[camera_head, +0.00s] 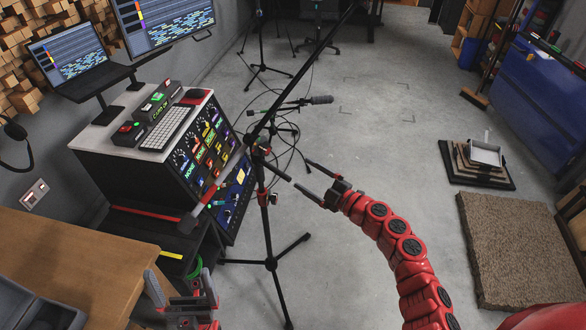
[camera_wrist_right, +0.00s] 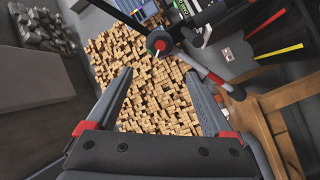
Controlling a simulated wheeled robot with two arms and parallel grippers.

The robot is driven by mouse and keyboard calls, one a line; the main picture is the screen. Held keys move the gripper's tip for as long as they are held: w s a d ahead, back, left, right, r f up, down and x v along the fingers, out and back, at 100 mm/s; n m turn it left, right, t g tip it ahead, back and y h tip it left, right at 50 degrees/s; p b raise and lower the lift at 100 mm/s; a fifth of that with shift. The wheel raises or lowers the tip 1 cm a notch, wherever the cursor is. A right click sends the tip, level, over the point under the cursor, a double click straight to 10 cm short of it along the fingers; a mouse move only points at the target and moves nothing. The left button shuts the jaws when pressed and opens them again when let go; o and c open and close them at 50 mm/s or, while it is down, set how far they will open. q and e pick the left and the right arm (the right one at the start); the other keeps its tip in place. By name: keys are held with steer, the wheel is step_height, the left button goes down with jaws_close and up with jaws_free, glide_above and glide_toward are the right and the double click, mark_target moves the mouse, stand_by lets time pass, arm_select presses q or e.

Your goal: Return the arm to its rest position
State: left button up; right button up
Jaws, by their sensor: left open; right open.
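My right arm (camera_head: 392,238) is red and segmented; it reaches in from the bottom right of the head view. Its gripper (camera_head: 303,175) is open and empty, with its fingers spread beside the tripod microphone stand (camera_head: 265,215). I cannot tell whether a finger touches the stand. In the right wrist view the two fingers of that gripper (camera_wrist_right: 158,76) are wide apart with nothing between them. My left gripper (camera_head: 180,274) is at the bottom left of the head view, fingers up, open and empty, near the wooden table (camera_head: 75,255). Most of my left arm is out of view.
A console (camera_head: 213,150) with knobs and a keyboard stands left of the stand. A microphone (camera_head: 320,99) on a boom and loose cables are beyond the right gripper. A brown mat (camera_head: 520,245) lies at right. Grey floor (camera_head: 350,270) between is clear.

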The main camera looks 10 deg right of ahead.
steer(key=shift+v, duration=1)
